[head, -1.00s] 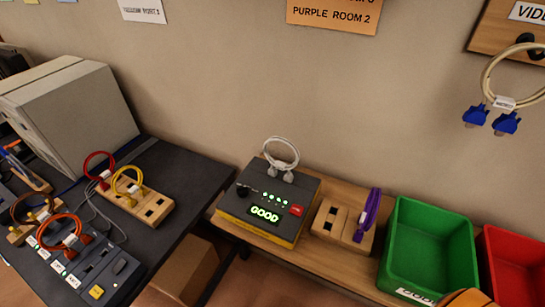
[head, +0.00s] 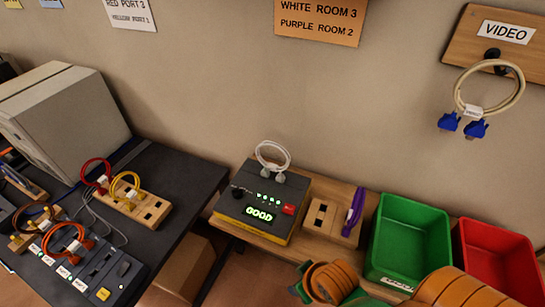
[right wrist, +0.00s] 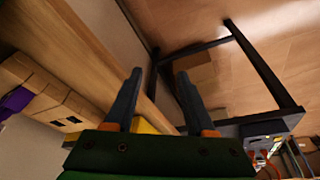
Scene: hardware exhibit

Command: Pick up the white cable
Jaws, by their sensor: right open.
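The white cable (head: 273,157) is a small loop with two pale grey connectors, standing on top of a dark tester box (head: 262,206) whose green display reads GOOD. My right arm comes in from the bottom right of the head view, with its orange and green wrist (head: 325,283) in front of the bench and below the box. In the right wrist view my right gripper (right wrist: 159,72) is open, with nothing between its fingers. The white cable is not visible in that view. My left gripper is not in view.
A wooden block (head: 328,222) with a purple cable (head: 354,208) stands right of the box, then a green bin (head: 408,238) and a red bin (head: 500,258). A cream cable with blue connectors (head: 463,126) hangs on the wall. A dark table (head: 185,180) stands left.

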